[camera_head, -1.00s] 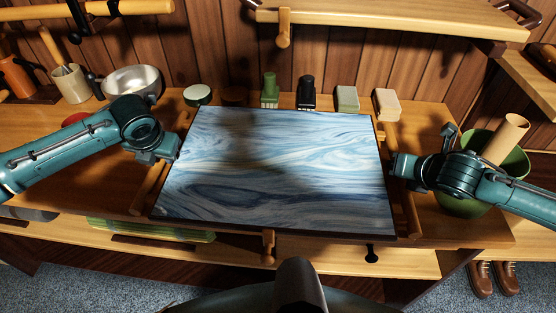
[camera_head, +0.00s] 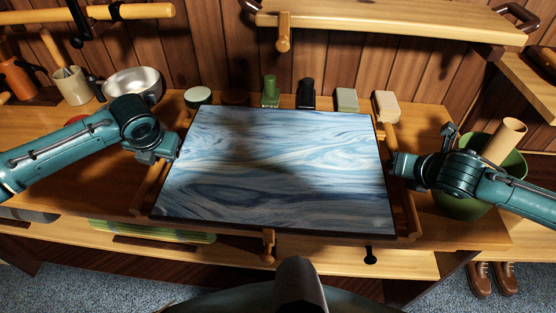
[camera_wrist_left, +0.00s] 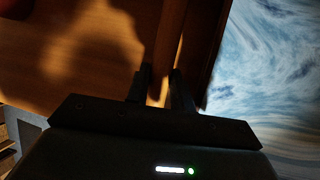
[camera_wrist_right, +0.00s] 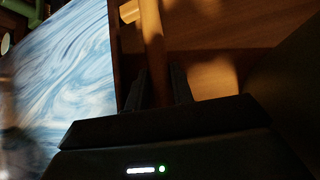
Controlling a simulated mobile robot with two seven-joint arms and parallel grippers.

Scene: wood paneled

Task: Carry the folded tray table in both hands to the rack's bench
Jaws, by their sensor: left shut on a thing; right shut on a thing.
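The folded tray table (camera_head: 280,165) has a blue and white marbled top with a dark rim and wooden legs along its sides. It lies about level over the wooden bench (camera_head: 440,125); I cannot tell whether it touches the bench. My left gripper (camera_head: 176,150) is at its left side. In the left wrist view my left fingers (camera_wrist_left: 160,88) are shut on a wooden leg. My right gripper (camera_head: 396,165) is at its right side. In the right wrist view my right fingers (camera_wrist_right: 160,88) are shut on the other wooden leg. The fingertips are dark and partly hidden.
Behind the tray stand a green bottle (camera_head: 270,92), a black bottle (camera_head: 306,94), a green block (camera_head: 346,99) and a beige block (camera_head: 386,106). A metal bowl (camera_head: 133,83) is at left, a green bowl (camera_head: 512,164) at right. A shelf (camera_head: 390,20) overhangs the back.

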